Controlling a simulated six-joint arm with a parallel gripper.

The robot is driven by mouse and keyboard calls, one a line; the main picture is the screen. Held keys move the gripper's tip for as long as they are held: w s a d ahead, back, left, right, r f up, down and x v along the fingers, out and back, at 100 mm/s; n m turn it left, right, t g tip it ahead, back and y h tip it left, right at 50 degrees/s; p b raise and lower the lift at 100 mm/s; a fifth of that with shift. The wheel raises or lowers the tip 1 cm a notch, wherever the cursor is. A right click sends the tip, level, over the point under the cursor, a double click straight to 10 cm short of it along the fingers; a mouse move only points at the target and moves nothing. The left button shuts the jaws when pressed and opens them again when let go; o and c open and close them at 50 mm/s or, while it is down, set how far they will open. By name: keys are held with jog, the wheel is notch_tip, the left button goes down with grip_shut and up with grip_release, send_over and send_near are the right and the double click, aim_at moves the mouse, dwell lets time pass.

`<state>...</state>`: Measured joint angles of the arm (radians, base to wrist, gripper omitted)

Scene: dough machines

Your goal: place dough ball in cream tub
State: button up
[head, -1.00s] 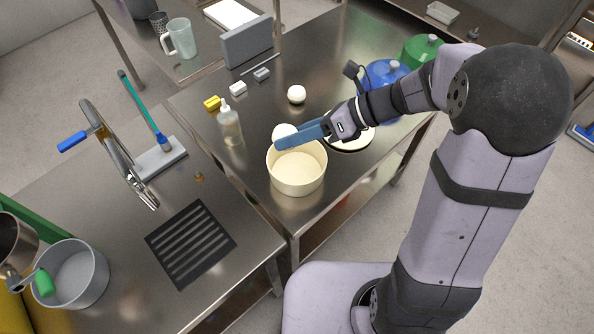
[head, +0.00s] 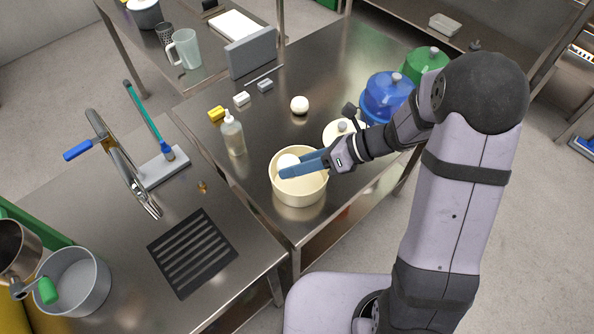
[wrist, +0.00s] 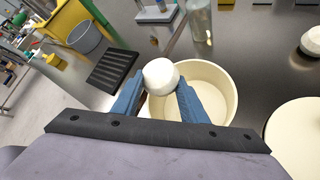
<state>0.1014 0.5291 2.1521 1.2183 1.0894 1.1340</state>
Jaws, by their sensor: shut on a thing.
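A white dough ball (head: 288,161) is held between the blue fingers of my gripper (head: 290,168). The cream tub (head: 300,193) stands on the steel table near its front corner. In the head view the ball and fingertips appear over the tub's opening, towards its back left. In the wrist view the dough ball (wrist: 161,75) sits between the fingertips and overlaps the left part of the tub's rim (wrist: 232,88). I cannot tell whether the ball is above the rim or a little inside. The tub's visible floor is bare.
A second dough ball (head: 299,104) lies farther back on the table. A squeeze bottle (head: 233,136) stands left of the tub. A pale round lid (head: 338,130) and a blue container (head: 388,92) are behind and to the right.

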jog(key=shift+f, duration=1.5)
jog(key=shift+f, duration=0.1)
jog(key=shift+f, duration=0.3)
jog(key=shift+f, duration=0.2)
jog(key=o, duration=1.2)
jog(key=shift+r, duration=0.1)
